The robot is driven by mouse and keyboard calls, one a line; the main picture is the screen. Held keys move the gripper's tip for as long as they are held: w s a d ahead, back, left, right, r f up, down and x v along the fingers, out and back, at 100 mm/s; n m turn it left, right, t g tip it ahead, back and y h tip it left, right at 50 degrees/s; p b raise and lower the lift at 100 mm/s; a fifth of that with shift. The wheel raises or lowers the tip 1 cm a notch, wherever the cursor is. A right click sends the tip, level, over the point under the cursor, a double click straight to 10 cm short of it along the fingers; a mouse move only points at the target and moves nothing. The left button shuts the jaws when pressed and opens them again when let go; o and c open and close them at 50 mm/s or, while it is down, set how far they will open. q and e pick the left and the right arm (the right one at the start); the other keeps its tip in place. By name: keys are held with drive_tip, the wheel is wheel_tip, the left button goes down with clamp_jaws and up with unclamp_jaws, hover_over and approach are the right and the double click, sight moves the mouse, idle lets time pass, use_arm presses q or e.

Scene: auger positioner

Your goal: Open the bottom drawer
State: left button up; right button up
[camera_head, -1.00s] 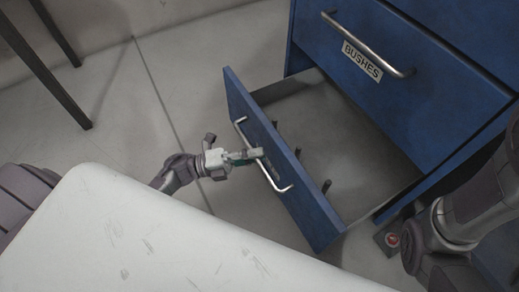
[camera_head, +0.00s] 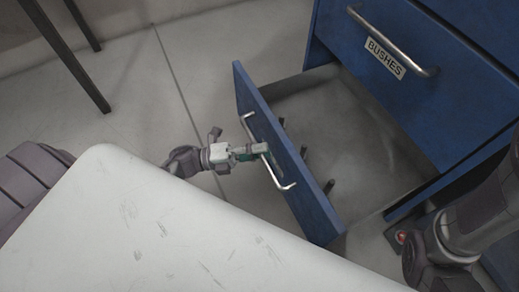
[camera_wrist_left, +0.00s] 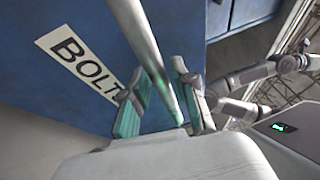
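The bottom drawer (camera_head: 290,165) of the blue cabinet stands well out from the body, its inside showing bare grey with several dark pegs. Its silver bar handle (camera_head: 281,176) is on the drawer front. My left gripper (camera_head: 261,149) is at the handle, coming from the left. In the left wrist view the handle bar (camera_wrist_left: 150,45) runs between the two teal-padded fingers (camera_wrist_left: 164,88), which lie close on both sides of it. A white label (camera_wrist_left: 80,62) reading "BOLT", its end hidden, is on the drawer front. My right gripper is not seen; only right arm links show.
Above is a closed drawer (camera_head: 440,110) with a "BUSHES" label (camera_head: 384,58). A scuffed white surface (camera_head: 160,220) fills the lower foreground. Dark legs (camera_head: 60,50) stand at upper left. Grey floor (camera_head: 200,60) is clear left of the drawer.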

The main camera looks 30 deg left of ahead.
use_arm(q)
drive_tip(key=shift+o, duration=0.5)
drive_tip(key=v, duration=1.2)
drive_tip(key=shift+d, duration=0.1)
